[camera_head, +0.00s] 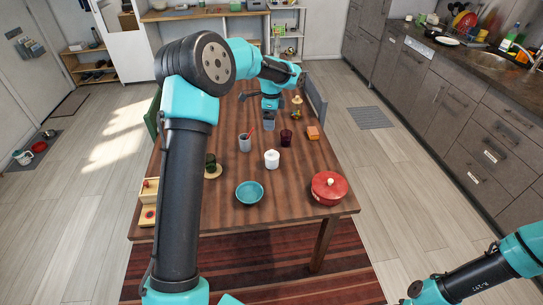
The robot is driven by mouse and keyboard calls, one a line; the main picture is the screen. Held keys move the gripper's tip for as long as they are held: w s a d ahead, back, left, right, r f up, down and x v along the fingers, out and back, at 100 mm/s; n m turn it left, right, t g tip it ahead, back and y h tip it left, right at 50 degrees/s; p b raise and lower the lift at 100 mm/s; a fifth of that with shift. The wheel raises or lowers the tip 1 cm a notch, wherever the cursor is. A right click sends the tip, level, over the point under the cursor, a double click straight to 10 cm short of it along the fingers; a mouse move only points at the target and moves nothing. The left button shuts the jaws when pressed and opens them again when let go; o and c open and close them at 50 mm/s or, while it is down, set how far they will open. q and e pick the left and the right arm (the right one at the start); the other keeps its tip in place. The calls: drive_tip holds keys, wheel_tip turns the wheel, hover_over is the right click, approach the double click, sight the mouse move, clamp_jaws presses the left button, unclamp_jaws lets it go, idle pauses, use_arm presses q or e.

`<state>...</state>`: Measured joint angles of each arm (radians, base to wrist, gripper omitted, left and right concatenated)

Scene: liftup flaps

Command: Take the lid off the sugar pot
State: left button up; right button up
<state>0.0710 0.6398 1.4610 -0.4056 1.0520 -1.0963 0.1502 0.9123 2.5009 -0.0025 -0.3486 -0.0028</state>
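A small white pot (272,160) stands upright near the middle of the wooden table, with what looks like a lid on top. A larger red round pot (329,190) with a lid and a pale knob stands at the table's front right. I cannot tell for sure which is the sugar pot; the white one looks more like it. My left gripper (269,122) points down over the table, behind and above the white pot and apart from it. Its fingers are too small to read. Part of my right arm shows at the lower right, its gripper out of view.
The table (220,215) also bears a teal bowl (249,192), a grey cup with a red stick (245,143), a dark red glass (286,137), a dark green cup (211,162), an orange block (313,132) and a wooden box (148,190). Bare wood lies between them.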

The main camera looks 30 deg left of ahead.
use_arm(q)
approach(272, 151)
wheel_tip(272, 151, down, 6)
drive_tip(key=shift+w+a+r, duration=0.1)
drive_tip(key=shift+a+r, duration=0.05)
drive_tip(key=shift+r, duration=0.1)
drive_tip(key=shift+f, duration=0.1)
drive_tip(key=shift+f, duration=2.5)
drive_tip(key=shift+c, duration=0.5)
drive_tip(key=c, duration=0.9)
